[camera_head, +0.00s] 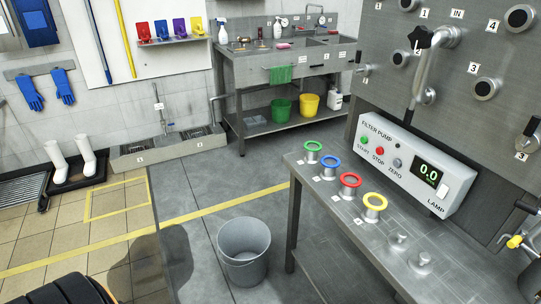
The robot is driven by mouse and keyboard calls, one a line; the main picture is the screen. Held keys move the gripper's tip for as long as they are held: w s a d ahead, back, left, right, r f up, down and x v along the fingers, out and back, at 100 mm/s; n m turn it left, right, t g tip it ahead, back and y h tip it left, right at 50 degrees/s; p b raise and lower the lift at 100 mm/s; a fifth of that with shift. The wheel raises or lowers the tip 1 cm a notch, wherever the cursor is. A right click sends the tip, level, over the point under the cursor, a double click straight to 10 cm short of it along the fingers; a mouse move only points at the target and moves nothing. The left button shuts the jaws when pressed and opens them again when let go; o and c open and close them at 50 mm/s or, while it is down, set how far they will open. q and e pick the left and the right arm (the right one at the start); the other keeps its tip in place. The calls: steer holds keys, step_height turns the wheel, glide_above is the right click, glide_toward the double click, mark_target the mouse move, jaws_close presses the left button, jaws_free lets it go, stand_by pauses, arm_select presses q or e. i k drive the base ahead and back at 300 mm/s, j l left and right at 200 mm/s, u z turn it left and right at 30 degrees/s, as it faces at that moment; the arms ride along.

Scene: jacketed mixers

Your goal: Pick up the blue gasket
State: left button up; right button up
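The blue gasket (330,162) is a ring on a short metal holder on the steel bench (345,250). It is second in a row of rings, between the green gasket (312,146) and the red gasket (349,180). The yellow gasket (375,202) is nearest to me in the row. Small white labels lie beside the holders. Neither of my grippers shows in this view.
A filter pump control box (405,163) stands behind the gaskets, reading 0.0. Two bare metal holders (420,262) are at the near end of the bench. A grey bucket (244,250) stands on the floor left of the bench. The floor between bucket and sink table (240,75) is clear.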

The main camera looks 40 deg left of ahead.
mark_target(331, 167)
steer(key=u, duration=0.7)
steer(key=i+j+z, duration=0.1)
steer(key=j, duration=0.25)
steer(key=i, duration=0.1)
